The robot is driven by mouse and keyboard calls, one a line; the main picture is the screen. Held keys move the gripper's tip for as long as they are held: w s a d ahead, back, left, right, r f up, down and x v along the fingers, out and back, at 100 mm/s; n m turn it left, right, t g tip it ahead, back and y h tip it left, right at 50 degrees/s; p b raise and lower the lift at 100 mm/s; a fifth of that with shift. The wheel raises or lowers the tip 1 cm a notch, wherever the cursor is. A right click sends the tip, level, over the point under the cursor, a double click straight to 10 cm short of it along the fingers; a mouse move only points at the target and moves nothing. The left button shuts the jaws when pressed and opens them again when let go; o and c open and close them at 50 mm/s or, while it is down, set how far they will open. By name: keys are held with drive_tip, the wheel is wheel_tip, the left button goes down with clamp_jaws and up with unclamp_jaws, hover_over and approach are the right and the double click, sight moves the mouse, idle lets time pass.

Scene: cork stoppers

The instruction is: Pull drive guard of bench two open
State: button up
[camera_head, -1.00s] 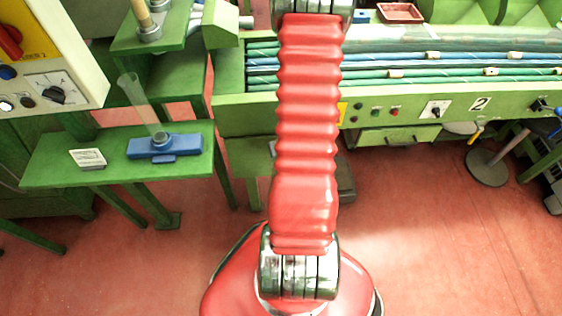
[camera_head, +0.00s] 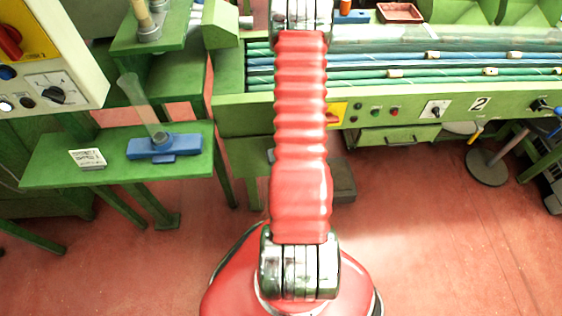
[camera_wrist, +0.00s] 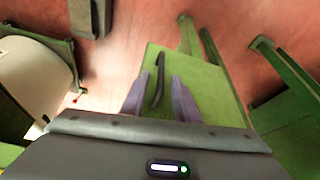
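In the wrist view a green panel (camera_wrist: 208,88) carries a dark upright bar handle (camera_wrist: 159,68). It looks like the drive guard, but I cannot be sure. My gripper (camera_wrist: 160,78) is open, with its two purplish fingers on either side of the handle's line. I cannot tell how deep the handle sits between them, and no contact shows. In the head view bench two (camera_head: 460,107) has a "2" plate (camera_head: 479,103), with a green panel with a small dark handle (camera_head: 401,139) below its front. My gripper is out of the head view.
A control row with buttons and a rotary switch (camera_head: 435,109) runs along the bench front. A green shelf with a blue holder (camera_head: 165,147) stands left, below a control box (camera_head: 45,65). A round-based stool (camera_head: 487,166) stands right.

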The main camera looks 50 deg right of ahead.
drive_tip(key=shift+x, duration=1.2)
drive_tip(key=shift+c, duration=0.5)
clamp_jaws()
